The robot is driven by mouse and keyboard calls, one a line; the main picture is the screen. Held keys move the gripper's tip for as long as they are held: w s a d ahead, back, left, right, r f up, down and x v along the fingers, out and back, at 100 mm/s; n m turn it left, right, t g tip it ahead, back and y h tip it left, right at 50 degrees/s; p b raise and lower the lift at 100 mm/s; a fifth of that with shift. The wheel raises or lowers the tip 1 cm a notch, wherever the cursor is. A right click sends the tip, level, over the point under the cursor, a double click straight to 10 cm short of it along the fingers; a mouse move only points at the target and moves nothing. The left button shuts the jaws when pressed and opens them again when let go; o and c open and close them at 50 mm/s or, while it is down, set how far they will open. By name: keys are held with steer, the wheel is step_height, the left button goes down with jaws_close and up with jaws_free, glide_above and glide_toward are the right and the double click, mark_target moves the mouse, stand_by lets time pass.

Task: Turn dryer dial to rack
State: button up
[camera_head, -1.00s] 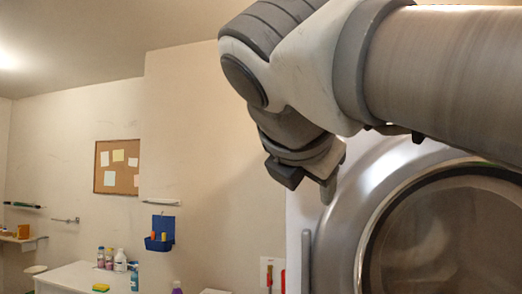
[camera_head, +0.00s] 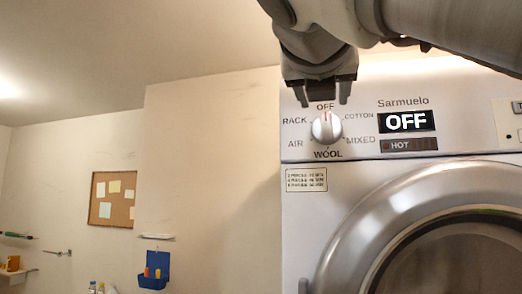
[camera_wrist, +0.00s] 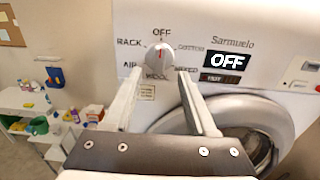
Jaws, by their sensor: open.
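The dryer dial (camera_head: 327,127) is a round pale knob with a red mark at its top, pointing at OFF. The RACK label (camera_head: 294,121) is at its upper left, with AIR, WOOL, MIXED and COTTON around the rest. The display (camera_head: 406,121) reads OFF. My gripper (camera_head: 322,96) is open, with its two fingers apart just above the dial in the head view. In the wrist view, the dial (camera_wrist: 160,57) lies ahead of the open fingers (camera_wrist: 158,82), roughly between them. I cannot tell whether either finger touches it.
The dryer's round door (camera_head: 440,240) is below the panel. A HOT indicator (camera_head: 409,145) sits under the display. A blue wall holder (camera_head: 154,270) and a corkboard (camera_head: 112,199) hang at left. The wrist view shows a white table (camera_wrist: 25,100) with bottles.

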mark_target(326, 118)
steer(key=p+x, duration=0.1)
steer(key=x, duration=0.8)
steer(key=shift+w+f+p, duration=0.1)
steer(key=shift+w+p, duration=0.1)
steer(key=shift+p, duration=0.1)
jaws_close()
